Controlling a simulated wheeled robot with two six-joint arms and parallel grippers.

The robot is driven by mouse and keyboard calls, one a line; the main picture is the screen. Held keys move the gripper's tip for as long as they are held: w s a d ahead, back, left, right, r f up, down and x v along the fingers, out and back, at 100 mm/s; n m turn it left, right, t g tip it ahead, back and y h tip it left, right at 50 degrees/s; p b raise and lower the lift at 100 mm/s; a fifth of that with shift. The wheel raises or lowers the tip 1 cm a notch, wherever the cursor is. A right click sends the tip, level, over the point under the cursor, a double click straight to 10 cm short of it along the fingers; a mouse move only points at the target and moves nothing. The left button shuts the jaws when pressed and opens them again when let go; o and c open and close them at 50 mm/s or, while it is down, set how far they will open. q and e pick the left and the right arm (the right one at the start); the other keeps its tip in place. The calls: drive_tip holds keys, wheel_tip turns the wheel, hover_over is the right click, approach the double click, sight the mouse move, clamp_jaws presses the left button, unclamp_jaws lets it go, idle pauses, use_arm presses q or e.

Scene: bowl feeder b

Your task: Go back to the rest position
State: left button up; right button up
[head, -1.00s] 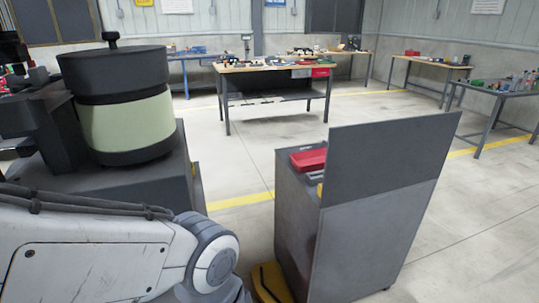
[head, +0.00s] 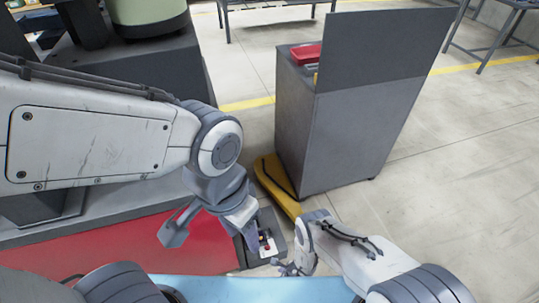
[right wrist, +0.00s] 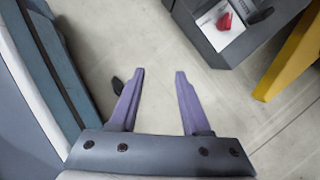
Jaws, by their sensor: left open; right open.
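My left gripper (head: 207,232) is open and empty, above the red surface at the lower left of the head view. My right gripper (head: 286,268) is low in the middle of the head view, near the edge of the light blue surface. In the right wrist view its two purple fingers (right wrist: 159,72) are apart, with only floor between them. A small dark box (head: 262,258) with a white panel and a red knob stands between the two grippers. It also shows at the upper right of the right wrist view (right wrist: 222,45), apart from the fingers.
A grey cabinet (head: 333,140) with an upright dark panel and a red tray (head: 306,54) on top stands beyond my right arm. A yellow piece (head: 277,186) lies at its foot. The feeder drum (head: 148,14) is at the upper left.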

drive_tip(key=w+a+r+n+y, duration=0.1)
drive_tip(key=w+a+r+n, duration=0.15)
drive_tip(key=w+r, duration=0.5)
drive_tip(key=w+a+r+n, duration=0.25)
drive_tip(key=w+r, duration=0.25)
drive_tip(key=r, duration=0.5)
drive_tip(key=w+d+r+n+g, duration=0.1)
drive_tip(key=d+r+n, duration=0.25)
drive_tip(key=r, duration=0.75)
drive_tip(key=w+d+r+n+g, duration=0.15)
drive_tip(key=r+n, duration=0.35)
drive_tip(key=r, duration=0.6)
drive_tip(key=s+d+r+n+t+h, duration=0.2)
drive_tip(key=s+d+r+n, duration=0.4)
drive_tip(key=r, duration=0.5)
drive_tip(key=s+d+r+n+t+h, duration=0.1)
drive_tip(key=s+d+r+n+h, duration=0.25)
drive_tip(key=s+d+r, duration=0.6)
drive_tip(key=s+a+r+n+g+y+p, duration=0.1)
drive_tip(key=s+a+r+n+g+p, duration=0.1)
drive_tip(key=s+a+r+n+p, duration=0.5)
drive_tip(key=s+a+r+p, duration=0.1)
drive_tip(key=s+a+r, duration=0.3)
drive_tip(key=a+r, duration=0.3)
drive_tip(key=shift+s+a+r+n, duration=0.3)
drive_tip(key=shift+r, duration=0.4)
drive_tip(key=shift+g+y, duration=0.25)
